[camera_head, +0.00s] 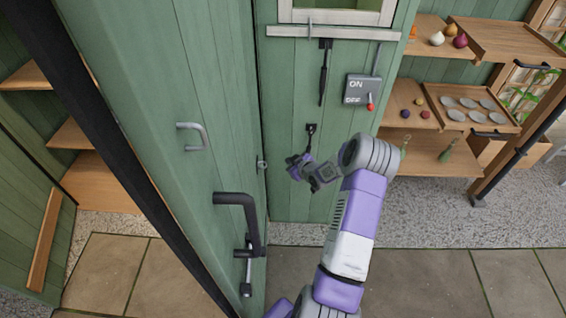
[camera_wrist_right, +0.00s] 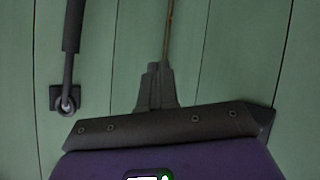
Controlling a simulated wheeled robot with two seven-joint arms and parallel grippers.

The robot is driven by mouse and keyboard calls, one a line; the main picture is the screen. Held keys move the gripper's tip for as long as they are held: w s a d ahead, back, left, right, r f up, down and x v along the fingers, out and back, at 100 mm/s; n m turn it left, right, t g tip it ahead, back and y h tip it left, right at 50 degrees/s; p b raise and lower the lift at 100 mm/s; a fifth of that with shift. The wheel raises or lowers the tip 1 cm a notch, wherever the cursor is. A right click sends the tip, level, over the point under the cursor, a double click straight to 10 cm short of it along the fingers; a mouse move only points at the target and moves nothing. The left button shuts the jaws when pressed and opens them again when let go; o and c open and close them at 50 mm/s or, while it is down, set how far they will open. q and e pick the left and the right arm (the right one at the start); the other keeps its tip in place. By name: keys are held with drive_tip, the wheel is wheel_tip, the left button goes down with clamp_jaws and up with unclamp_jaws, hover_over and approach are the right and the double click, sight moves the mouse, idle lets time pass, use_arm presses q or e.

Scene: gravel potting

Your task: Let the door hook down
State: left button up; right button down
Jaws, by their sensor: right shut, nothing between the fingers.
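A black hook rod hangs on the green wall from a small black plate (camera_head: 311,128), just above my right gripper. In the right wrist view a dark rod (camera_wrist_right: 73,28) joins a ring on a square plate (camera_wrist_right: 66,100), left of the fingers. My right gripper (camera_head: 296,168) is close to the wall, below the plate. Its fingers (camera_wrist_right: 157,72) are shut and empty in the right wrist view. In the head view the lower end of the rod is partly hidden by the gripper. My left gripper is out of view.
The green door (camera_head: 215,95) with its black handle (camera_head: 240,215) stands left of my gripper. A small metal fitting (camera_head: 262,164) is at its edge. Above are another black hanging bar (camera_head: 323,78) and an ON/OFF switch box (camera_head: 362,89). Shelves (camera_head: 420,145) are at right.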

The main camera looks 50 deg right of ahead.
drive_tip(key=d+f+h+b, duration=0.1)
drive_tip(key=d+f+b, duration=0.4)
drive_tip(key=d+f, duration=0.3)
drive_tip(key=shift+s+d+f+n, duration=0.4)
drive_tip(key=shift+s+d, duration=0.05)
drive_tip(key=shift+d, duration=0.6)
drive_tip(key=s+a+p, duration=0.1)
drive_tip(key=s+a, duration=0.7)
drive_tip(key=a, duration=0.2)
drive_tip(key=shift+s+p, duration=0.2)
drive_tip(key=shift+p, duration=0.1)
